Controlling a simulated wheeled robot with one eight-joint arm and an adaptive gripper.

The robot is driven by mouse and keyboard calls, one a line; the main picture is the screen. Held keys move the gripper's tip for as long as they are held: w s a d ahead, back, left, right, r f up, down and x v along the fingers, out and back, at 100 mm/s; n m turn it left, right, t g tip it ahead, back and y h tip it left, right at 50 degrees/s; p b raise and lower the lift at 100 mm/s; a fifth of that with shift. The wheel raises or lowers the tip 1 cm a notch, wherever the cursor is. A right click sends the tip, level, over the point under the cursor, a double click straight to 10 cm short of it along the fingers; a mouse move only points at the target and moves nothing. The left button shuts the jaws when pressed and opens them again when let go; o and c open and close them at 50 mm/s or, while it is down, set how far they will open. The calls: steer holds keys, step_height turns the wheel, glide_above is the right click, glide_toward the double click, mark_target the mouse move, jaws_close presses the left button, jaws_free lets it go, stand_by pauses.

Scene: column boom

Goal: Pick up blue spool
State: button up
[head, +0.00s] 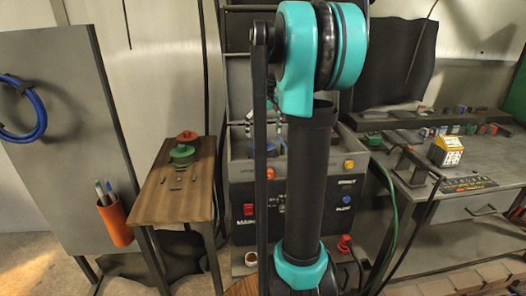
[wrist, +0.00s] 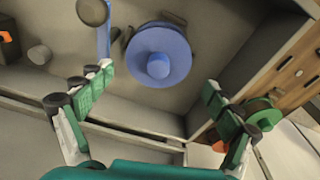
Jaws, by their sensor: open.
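The blue spool (wrist: 158,62) shows in the wrist view as a round flange with a raised hub, standing on the grey floor of a tray-like recess (wrist: 150,108). My gripper (wrist: 158,80) is open, with its green-padded fingers apart to the left and right. The spool appears between and a little beyond the fingertips, and no finger visibly touches it. The height gap to it is hard to tell. In the head view my arm hides most of this spot, and I cannot make out the spool there clearly.
A raised wall (wrist: 235,70) bounds the recess on the right. A blue bar with a dark knob (wrist: 92,10) stands left of the spool. In the head view a green spool (head: 182,152) and a red spool (head: 187,136) sit on a wooden table (head: 170,205). A cluttered bench (head: 480,160) is at right.

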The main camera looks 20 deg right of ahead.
mark_target(263, 140)
steer(key=shift+w+d+f, duration=0.1)
steer(key=shift+w+f, duration=0.05)
steer(key=shift+f, duration=0.75)
steer(key=shift+w+a+f, duration=0.1)
steer(key=shift+w+f, duration=0.1)
steer(key=shift+f, duration=0.7)
steer(key=shift+w+d+f, duration=0.1)
steer(key=shift+w+f, duration=0.05)
steer(key=shift+f, duration=0.75)
steer(key=c, duration=1.4)
steer(key=shift+c, duration=0.7)
steer(key=shift+r, duration=0.15)
